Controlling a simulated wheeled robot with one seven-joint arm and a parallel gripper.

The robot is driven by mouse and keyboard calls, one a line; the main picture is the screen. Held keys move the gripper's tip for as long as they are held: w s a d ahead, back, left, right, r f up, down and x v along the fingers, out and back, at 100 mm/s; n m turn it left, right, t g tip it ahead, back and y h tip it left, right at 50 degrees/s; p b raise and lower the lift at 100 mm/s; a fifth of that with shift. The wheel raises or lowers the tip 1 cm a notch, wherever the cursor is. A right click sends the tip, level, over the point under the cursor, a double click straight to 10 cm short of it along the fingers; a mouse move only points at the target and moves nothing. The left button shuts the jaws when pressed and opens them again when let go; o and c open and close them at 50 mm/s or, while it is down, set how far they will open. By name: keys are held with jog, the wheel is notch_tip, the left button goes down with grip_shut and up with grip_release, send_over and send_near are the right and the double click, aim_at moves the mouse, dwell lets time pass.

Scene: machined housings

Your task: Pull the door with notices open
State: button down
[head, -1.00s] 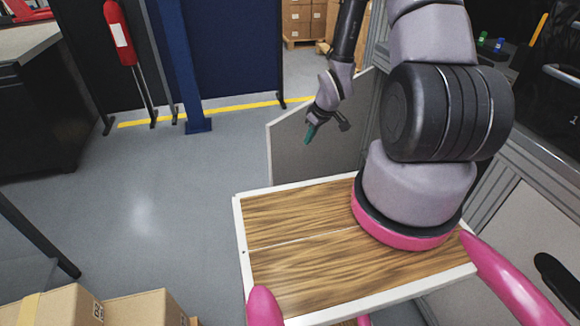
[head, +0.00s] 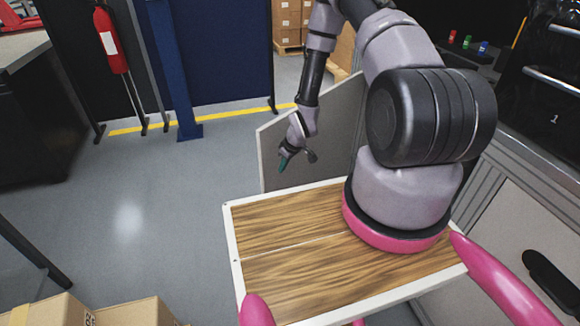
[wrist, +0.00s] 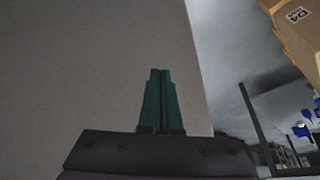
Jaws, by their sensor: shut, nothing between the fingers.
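A plain grey door panel (head: 325,135) stands swung out from the machine front, its free edge to the left in the head view. No notices show on the face I see, so I cannot tell from that whether it is the door with notices. My gripper (head: 283,164) is in front of this face, near its free edge. Its green fingers are shut with nothing between them. In the wrist view the shut fingers (wrist: 160,95) point along the panel (wrist: 90,60), whose edge is to their right. Whether they touch it is unclear.
Another light front panel (head: 505,225) with a black handle (head: 550,280) is at the right. Cardboard boxes (head: 135,312) are at the lower left. A blue post (head: 172,70) and a fire extinguisher (head: 110,42) stand at the back left. The floor (head: 140,200) left of the panel is clear.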

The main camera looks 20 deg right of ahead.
jog(key=shift+w+a, duration=0.3)
jog(key=shift+w, duration=0.2)
